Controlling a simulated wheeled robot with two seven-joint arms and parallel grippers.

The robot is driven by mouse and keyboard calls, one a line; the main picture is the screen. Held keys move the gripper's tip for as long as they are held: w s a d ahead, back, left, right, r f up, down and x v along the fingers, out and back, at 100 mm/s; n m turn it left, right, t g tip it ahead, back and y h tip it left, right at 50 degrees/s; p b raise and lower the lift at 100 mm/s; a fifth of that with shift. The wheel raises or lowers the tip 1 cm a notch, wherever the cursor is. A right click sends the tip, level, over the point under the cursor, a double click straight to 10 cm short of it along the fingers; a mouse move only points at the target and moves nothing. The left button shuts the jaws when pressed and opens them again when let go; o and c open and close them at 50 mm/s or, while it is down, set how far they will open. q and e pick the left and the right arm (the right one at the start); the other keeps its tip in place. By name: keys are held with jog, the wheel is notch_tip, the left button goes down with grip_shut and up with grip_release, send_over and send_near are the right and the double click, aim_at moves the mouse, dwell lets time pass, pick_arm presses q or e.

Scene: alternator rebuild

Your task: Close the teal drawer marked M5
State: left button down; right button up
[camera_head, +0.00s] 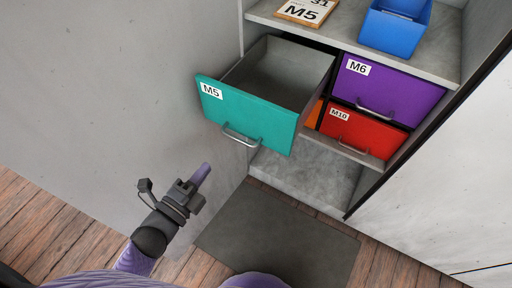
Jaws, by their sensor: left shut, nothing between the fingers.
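The teal drawer marked M5 (270,126) is pulled far out of the cabinet, and its grey inside looks empty. Its metal handle (240,138) is on the teal front. My left gripper (204,170) is shut and empty, below and left of the drawer front and apart from it. My right gripper is not in view.
The purple drawer M6 (398,90) and red drawer M10 (362,136) sit closed right of the teal drawer. A blue bin (393,30) and a calendar-like M5 card (306,12) are on the shelf above. A dark mat (280,245) lies on the wooden floor. A grey wall stands at left.

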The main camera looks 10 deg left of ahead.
pick_arm(q)
send_near(241, 120)
jog(key=b+x, duration=0.2)
jog(key=x, duration=0.4)
jog(key=shift+w+d+b, duration=0.1)
jog(key=shift+w+b, duration=0.15)
jog(key=shift+b, duration=0.1)
jog(key=shift+w+d, duration=0.2)
jog(key=shift+w, duration=0.25)
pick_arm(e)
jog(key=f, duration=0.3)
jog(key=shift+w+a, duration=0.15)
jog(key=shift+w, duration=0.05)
